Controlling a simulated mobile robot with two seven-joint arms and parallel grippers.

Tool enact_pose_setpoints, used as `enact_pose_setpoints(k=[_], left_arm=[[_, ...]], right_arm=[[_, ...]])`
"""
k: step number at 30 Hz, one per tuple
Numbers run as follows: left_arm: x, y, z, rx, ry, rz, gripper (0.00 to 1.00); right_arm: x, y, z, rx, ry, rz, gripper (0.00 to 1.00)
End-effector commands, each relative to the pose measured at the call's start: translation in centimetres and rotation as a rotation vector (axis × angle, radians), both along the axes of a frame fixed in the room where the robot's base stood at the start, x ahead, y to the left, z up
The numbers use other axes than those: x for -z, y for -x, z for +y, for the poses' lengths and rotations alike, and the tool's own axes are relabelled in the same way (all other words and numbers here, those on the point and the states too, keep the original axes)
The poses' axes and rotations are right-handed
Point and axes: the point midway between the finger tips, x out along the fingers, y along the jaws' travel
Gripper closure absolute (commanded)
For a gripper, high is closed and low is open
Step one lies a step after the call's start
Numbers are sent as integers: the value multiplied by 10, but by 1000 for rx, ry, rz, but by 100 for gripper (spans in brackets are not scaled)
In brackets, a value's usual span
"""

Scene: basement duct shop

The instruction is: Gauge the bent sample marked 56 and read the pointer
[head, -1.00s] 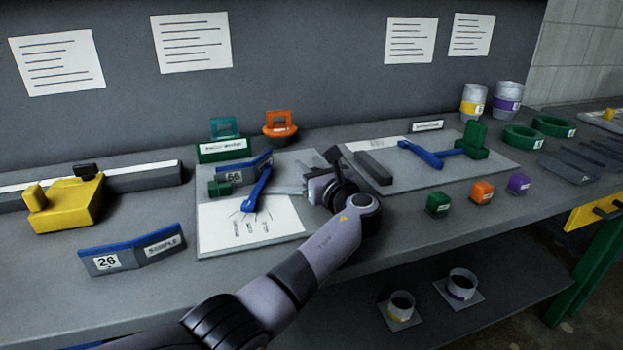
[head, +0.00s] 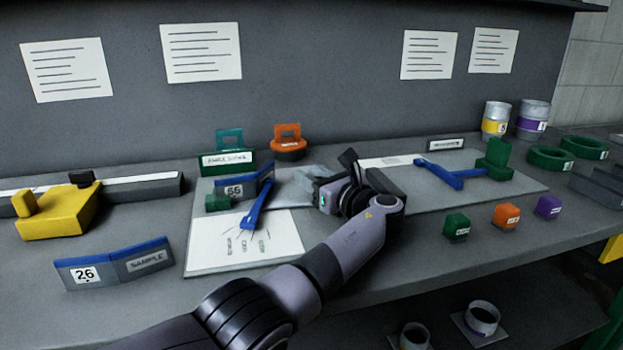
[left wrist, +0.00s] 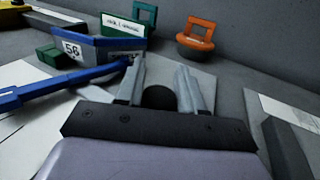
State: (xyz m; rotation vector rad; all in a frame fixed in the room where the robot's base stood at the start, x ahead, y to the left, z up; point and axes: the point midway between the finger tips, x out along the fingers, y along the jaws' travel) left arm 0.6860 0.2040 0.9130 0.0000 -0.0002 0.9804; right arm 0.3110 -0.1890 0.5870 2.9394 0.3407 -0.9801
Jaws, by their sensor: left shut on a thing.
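The bent sample marked 56 (head: 234,190), dark grey with a blue top edge, stands on the left gauge board (head: 200,255), against a small green block (head: 218,202). It also shows in the left wrist view (left wrist: 100,52). A blue pointer (head: 257,205) runs from near the sample over a white sheet with fanned lines; its exact mark is too small to read. My left gripper (head: 300,177) is low over the board, right of the sample. In the left wrist view its fingers (left wrist: 161,72) flank a dark round knob (left wrist: 160,97). My right gripper is not in view.
Sample 26 (head: 85,273) stands at the front left. A yellow block (head: 60,210) sits on a rail behind it. An orange handled piece (head: 288,146) stands at the back. A second board (head: 500,200) bears another blue pointer. Small green, orange and purple cubes stand at the right.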

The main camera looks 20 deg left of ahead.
Motion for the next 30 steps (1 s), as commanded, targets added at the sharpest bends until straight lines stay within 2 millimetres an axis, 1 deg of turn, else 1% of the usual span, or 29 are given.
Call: enact_pose_setpoints(k=[12, 13, 14, 15, 30], left_arm=[[-1, 0, 0, -2, -1, -2, 100], [-1, 0, 0, -2, -1, -2, 56], [-1, 0, 0, -2, -1, -2, 47], [-1, 0, 0, -2, -2, -1, 42], [-1, -1, 2, -2, -1, -1, 42]], right_arm=[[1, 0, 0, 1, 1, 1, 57], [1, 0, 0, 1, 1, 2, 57], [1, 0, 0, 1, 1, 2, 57], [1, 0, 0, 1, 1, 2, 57], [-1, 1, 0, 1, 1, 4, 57]])
